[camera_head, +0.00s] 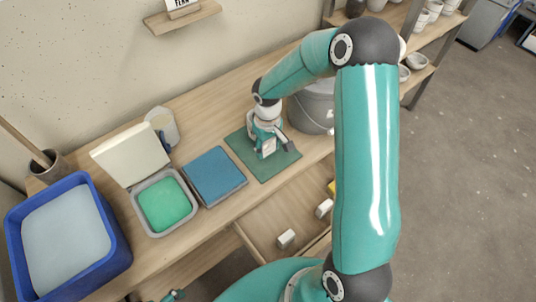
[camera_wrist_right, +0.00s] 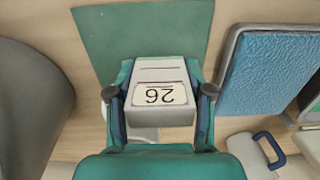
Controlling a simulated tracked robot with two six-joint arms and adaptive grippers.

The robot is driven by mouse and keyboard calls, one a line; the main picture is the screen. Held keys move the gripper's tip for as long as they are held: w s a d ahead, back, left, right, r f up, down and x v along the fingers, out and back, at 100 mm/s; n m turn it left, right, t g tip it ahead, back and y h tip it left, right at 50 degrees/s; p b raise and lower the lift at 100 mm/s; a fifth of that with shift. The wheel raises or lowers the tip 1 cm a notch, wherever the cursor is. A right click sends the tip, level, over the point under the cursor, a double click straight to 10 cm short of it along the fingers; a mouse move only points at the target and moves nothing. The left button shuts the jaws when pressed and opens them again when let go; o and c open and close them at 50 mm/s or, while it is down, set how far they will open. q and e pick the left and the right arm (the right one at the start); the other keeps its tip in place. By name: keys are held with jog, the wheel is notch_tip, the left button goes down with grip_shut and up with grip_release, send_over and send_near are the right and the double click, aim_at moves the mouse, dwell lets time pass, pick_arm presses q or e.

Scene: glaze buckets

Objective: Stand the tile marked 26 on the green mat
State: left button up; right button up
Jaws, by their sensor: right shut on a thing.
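The white tile marked 26 (camera_wrist_right: 160,100) is between the fingers of my right gripper (camera_wrist_right: 160,98), which is shut on it. In the wrist view its number reads upside down. The green mat (camera_wrist_right: 140,35) lies beyond and below the tile there. In the head view, my right gripper (camera_head: 267,146) is over the green mat (camera_head: 280,166), with a small pale part of the tile (camera_head: 268,149) showing. I cannot tell whether the tile touches the mat. A small teal piece at the bottom edge may be my left gripper (camera_head: 173,296); its jaws are unclear.
A grey bucket (camera_head: 313,108) stands close behind the mat. A blue pad (camera_head: 215,176) lies left of it, then a tray with a green surface (camera_head: 165,203) and a blue tub (camera_head: 65,235). An open drawer (camera_head: 275,216) in front holds white blocks (camera_head: 286,238).

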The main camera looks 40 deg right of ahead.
aim_at(268, 160)
jog(key=shift+f, duration=2.25)
jog(key=shift+f, duration=0.1)
jog(key=o, duration=1.2)
jog(key=shift+o, duration=0.2)
notch_tip(268, 160, up, 11)
jog(key=shift+r, duration=0.65)
